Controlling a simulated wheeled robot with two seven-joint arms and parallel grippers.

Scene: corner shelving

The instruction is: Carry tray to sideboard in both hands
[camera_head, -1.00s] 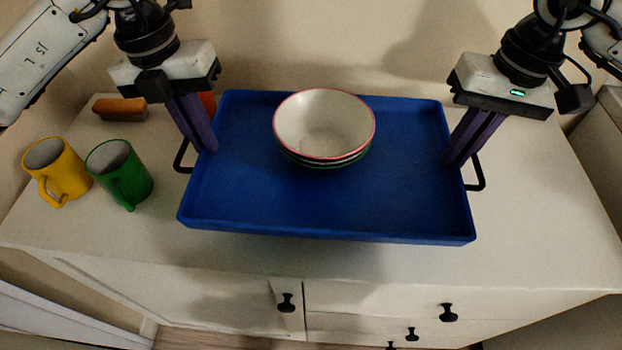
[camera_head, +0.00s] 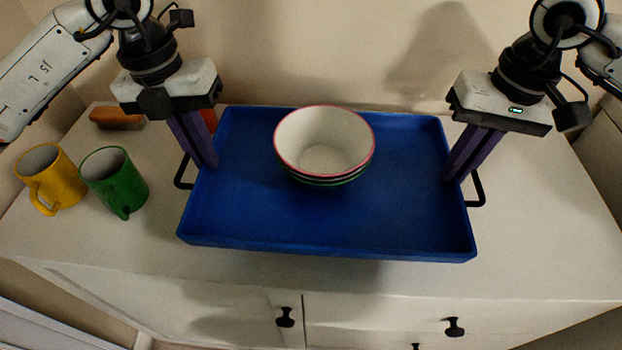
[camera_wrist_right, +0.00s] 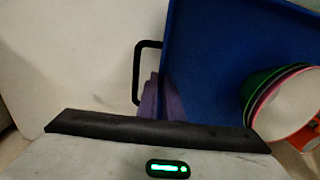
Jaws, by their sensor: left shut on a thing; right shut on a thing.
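A blue tray (camera_head: 330,225) with black side handles is over the white sideboard top (camera_head: 540,240). A stack of bowls (camera_head: 325,140), the top one white with a pink rim, sits in it. My left gripper (camera_head: 209,162) is shut on the tray's left side at the black handle (camera_head: 183,172). My right gripper (camera_head: 455,174) is shut on its right side at the other handle (camera_head: 477,188). The right wrist view shows the right fingers (camera_wrist_right: 160,103) at the handle (camera_wrist_right: 138,72). The tray looks about level; I cannot tell whether its underside touches the sideboard.
A yellow mug (camera_head: 60,178) and a green mug (camera_head: 115,180) stand left of the tray. A brown block-like item (camera_head: 115,117) lies behind them. A wall (camera_head: 350,50) is at the back. The sideboard top right of the tray is clear.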

